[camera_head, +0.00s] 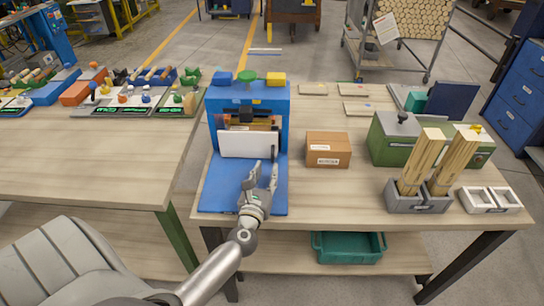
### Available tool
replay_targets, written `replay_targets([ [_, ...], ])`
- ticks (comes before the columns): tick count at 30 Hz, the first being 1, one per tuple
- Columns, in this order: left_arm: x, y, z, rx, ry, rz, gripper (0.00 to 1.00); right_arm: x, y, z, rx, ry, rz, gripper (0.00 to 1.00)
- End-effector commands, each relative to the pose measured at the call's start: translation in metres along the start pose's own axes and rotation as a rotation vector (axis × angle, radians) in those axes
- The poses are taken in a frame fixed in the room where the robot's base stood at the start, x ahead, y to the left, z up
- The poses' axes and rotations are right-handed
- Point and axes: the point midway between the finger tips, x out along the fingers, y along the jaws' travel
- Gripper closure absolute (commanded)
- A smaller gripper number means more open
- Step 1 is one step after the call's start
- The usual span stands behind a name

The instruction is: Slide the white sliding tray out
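The white sliding tray (235,144) shows as a white front panel in the opening of a blue housing (281,110). Brownish contents show just above and behind the panel; the rest of the tray is hidden inside. My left gripper (265,172) is in front of the panel's lower right part, above the blue base board (217,187). Its two fingers are apart and point toward the tray, with nothing visible between them. I cannot tell whether a fingertip touches the panel. My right gripper is not in view.
A cardboard box (328,150) stands just right of the housing. Farther right are a green case (385,150), grey holders with wooden sticks (418,204) and a white two-part tray (490,199). Bare tabletop (320,200) lies right of the base board. A green bin (347,248) sits below.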

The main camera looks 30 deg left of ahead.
Motion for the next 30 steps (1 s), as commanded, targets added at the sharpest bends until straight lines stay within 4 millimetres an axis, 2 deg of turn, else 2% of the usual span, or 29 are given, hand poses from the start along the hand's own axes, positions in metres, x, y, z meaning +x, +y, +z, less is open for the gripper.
replay_targets([
  [3,0.025,0.000,0.002,0.004,-0.003,-0.001,0.68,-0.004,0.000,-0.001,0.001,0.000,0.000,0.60],
  [10,0.059,-0.001,0.001,0.003,-0.002,-0.002,0.68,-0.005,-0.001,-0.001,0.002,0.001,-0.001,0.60],
  [15,0.069,-0.001,0.000,0.004,0.000,-0.002,0.68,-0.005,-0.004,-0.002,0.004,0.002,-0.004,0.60],
  [24,0.071,-0.001,0.000,0.004,0.000,-0.002,0.68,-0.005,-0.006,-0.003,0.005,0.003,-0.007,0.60],
  [30,0.070,-0.001,0.000,0.004,0.000,-0.002,0.94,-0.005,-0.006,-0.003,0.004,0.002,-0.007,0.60],
])
